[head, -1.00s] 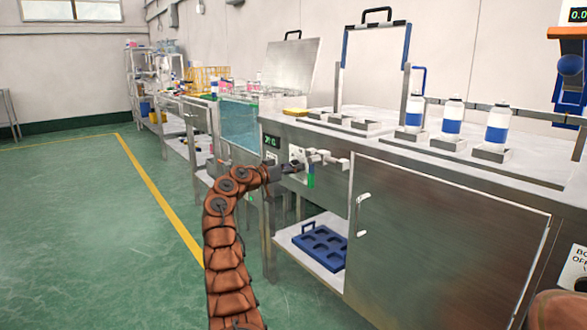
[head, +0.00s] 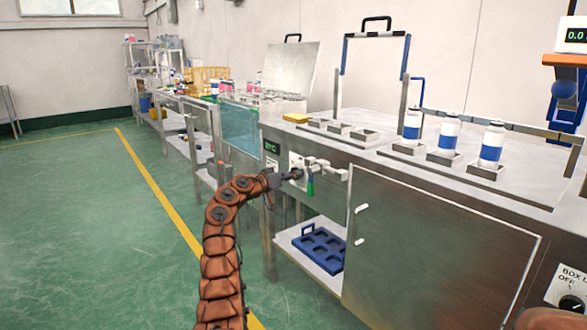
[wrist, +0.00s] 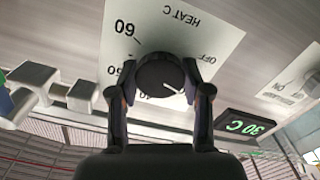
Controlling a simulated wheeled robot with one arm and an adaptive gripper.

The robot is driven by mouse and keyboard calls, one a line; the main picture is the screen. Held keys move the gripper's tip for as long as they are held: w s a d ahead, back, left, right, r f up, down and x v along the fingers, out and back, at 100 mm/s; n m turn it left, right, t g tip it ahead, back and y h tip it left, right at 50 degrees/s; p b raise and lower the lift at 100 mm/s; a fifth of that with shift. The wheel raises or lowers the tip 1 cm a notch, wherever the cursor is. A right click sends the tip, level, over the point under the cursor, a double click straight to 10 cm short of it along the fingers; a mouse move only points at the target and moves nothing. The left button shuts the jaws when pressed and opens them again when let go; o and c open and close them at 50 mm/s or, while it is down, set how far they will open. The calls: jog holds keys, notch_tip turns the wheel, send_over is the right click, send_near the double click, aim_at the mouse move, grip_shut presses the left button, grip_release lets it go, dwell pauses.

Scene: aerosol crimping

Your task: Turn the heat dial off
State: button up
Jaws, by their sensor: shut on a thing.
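The heat dial (wrist: 160,76) is a round black knob on a white plate lettered HEAT C, which appears upside down in the wrist view. My gripper (wrist: 160,92) is shut on the dial, with one finger on each side. The dial's white mark points to the lower right in the wrist view, away from the OFF label (wrist: 207,57) at its right. In the head view my gripper (head: 294,175) is at the bench's front panel, hiding most of the dial.
Grey fittings and a green-handled part (head: 311,184) stick out just right of the dial. A steel cabinet door (head: 430,250) is further right. White bottles (head: 447,135) stand on the bench top. A blue tray (head: 322,250) lies on the lower shelf. The green floor at left is clear.

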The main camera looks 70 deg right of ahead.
jog(key=n+p, duration=0.9)
jog(key=p, duration=0.3)
jog(key=shift+r, duration=0.1)
dwell(0.4)
jog(key=o, duration=1.2)
jog(key=shift+v, duration=6)
